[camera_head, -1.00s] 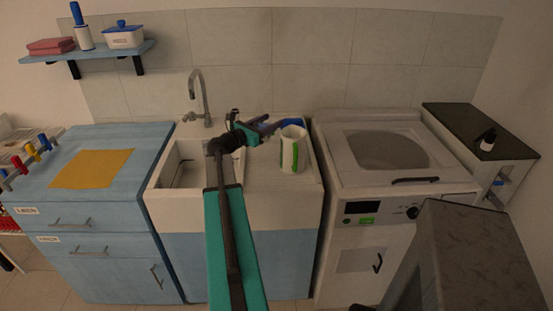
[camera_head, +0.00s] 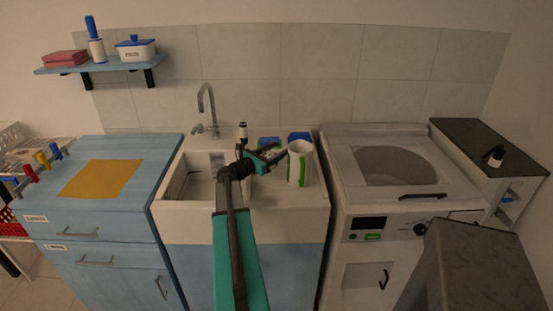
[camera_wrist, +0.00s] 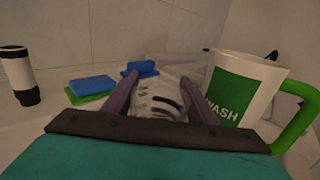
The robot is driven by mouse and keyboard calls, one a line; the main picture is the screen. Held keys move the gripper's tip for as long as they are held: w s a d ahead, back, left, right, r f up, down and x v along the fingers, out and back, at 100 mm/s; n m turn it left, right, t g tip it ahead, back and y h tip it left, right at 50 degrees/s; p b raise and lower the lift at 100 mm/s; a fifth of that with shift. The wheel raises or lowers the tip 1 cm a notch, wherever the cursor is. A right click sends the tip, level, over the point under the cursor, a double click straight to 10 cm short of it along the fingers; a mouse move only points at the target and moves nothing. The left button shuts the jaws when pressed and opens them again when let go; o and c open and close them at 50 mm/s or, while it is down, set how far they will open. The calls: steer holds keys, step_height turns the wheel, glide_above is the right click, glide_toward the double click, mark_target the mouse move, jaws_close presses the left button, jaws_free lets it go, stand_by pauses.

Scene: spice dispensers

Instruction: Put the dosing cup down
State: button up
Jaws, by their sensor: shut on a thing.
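My gripper (camera_head: 279,154) is over the counter to the right of the sink. In the wrist view my gripper (camera_wrist: 160,88) has its two fingers on either side of a whitish, see-through-looking thing with dark marks, which seems to be the dosing cup (camera_wrist: 158,98). It is shut on this thing. The cup's lower part is hidden by the gripper body, and I cannot tell whether it touches the counter. In the head view the cup is too small to make out clearly.
A white jug (camera_head: 300,165) labelled WASH (camera_wrist: 245,85), with a green handle, stands close to the right of my gripper. The sink (camera_head: 190,180) and tap (camera_head: 207,108) are left of the gripper.

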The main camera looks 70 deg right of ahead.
steer(key=shift+f, duration=0.1)
steer(key=shift+f+p, duration=0.35)
steer(key=shift+f, duration=1.4)
steer(key=shift+f, duration=0.1)
steer(key=o, duration=1.2)
steer(key=shift+c, duration=0.2)
steer(key=b+v, duration=0.2)
steer(key=v, duration=1)
steer(key=shift+o, duration=0.4)
